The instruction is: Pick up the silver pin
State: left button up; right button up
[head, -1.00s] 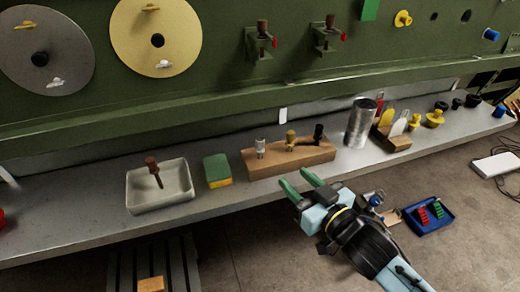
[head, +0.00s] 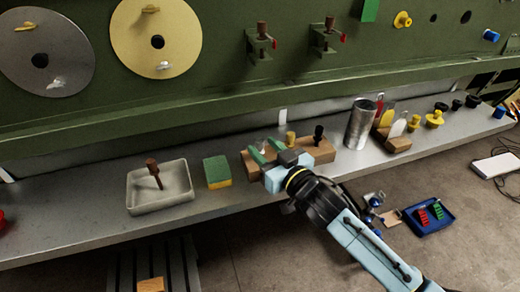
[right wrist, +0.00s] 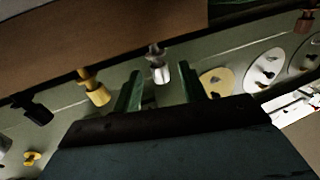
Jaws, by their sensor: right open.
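The silver pin (right wrist: 158,66) shows in the right wrist view, just ahead of and between the green fingertips of my right gripper (right wrist: 160,73). It stands in the wooden block (head: 322,157) on the bench. In the head view the right gripper (head: 261,146) is over the left end of the block and mostly hides the pin. The fingers are open, one on each side of the pin; I cannot tell whether they touch it. My left gripper is not in view.
A brass pin (head: 291,139) and a black pin (head: 318,134) stand in the same block, right of the gripper. A green-yellow sponge (head: 217,172) and a grey tray (head: 160,203) lie to the left. A metal can (head: 360,124) stands to the right.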

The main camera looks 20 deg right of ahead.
jog(key=shift+x, duration=1.2)
grip_shut()
